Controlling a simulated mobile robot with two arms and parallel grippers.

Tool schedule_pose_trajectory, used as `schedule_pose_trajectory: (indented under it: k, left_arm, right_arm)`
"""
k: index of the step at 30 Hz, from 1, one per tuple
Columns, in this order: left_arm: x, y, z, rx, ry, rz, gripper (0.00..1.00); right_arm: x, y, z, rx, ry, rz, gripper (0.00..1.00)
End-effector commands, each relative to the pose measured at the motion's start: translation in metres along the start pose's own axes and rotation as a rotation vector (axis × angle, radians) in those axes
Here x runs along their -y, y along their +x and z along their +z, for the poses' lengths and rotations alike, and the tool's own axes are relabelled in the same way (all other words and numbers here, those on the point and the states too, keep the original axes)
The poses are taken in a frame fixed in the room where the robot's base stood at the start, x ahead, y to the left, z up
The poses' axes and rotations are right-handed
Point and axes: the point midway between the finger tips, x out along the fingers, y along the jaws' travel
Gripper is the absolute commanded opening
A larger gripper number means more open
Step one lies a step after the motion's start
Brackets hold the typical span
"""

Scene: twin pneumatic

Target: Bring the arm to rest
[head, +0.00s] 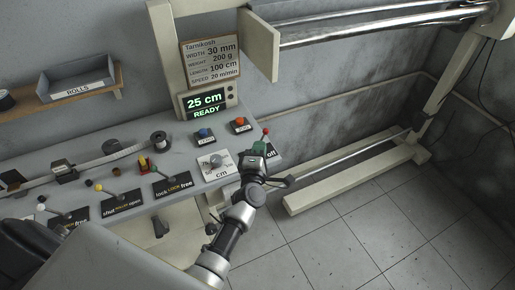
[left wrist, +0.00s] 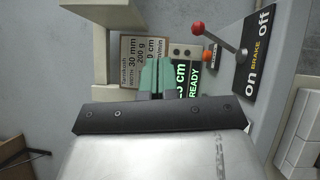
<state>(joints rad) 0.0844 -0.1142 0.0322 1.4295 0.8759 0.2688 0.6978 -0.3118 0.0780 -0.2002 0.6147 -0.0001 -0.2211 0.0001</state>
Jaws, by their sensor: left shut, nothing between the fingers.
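My left arm reaches up from the bottom middle of the head view. Its left gripper (head: 258,150) is over the right end of the control bench, close to the red-knobbed brake lever (head: 265,132). In the left wrist view the green fingertips (left wrist: 155,76) are together with nothing between them. There the brake lever's red knob (left wrist: 198,28) stands to the right of the fingers, apart from them. The brake label (left wrist: 258,52) reads on, BRAKE, off. In the head view the gripper hides part of that label. My right gripper is not in view.
The grey bench (head: 130,143) carries several levers, a blue button (head: 204,133), an orange button (head: 239,121) and a dial (head: 215,162). A display (head: 206,101) reads 25 cm READY. A shelf holds a ROLLS tray (head: 78,87). Open tiled floor (head: 360,225) lies right.

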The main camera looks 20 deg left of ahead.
Motion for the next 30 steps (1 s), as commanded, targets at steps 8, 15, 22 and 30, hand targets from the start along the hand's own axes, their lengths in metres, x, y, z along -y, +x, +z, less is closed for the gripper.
schedule_pose_trajectory:
  k: [8, 15, 22, 30]
  left_arm:
    - [0.000, 0.000, 0.000, 0.000, 0.001, 0.000, 0.00]
    - [0.069, -0.026, 0.002, 0.079, 0.191, -0.130, 0.00]
    - [0.215, -0.118, -0.009, 0.331, 0.641, -0.421, 0.00]
    - [0.350, -0.268, -0.057, 0.726, 1.103, -0.722, 0.00]
  right_arm:
    - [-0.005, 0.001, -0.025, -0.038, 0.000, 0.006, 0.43]
    - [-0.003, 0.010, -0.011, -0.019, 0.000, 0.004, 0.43]
    - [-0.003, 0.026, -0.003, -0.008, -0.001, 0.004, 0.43]
    - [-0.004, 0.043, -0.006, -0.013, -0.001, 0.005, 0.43]
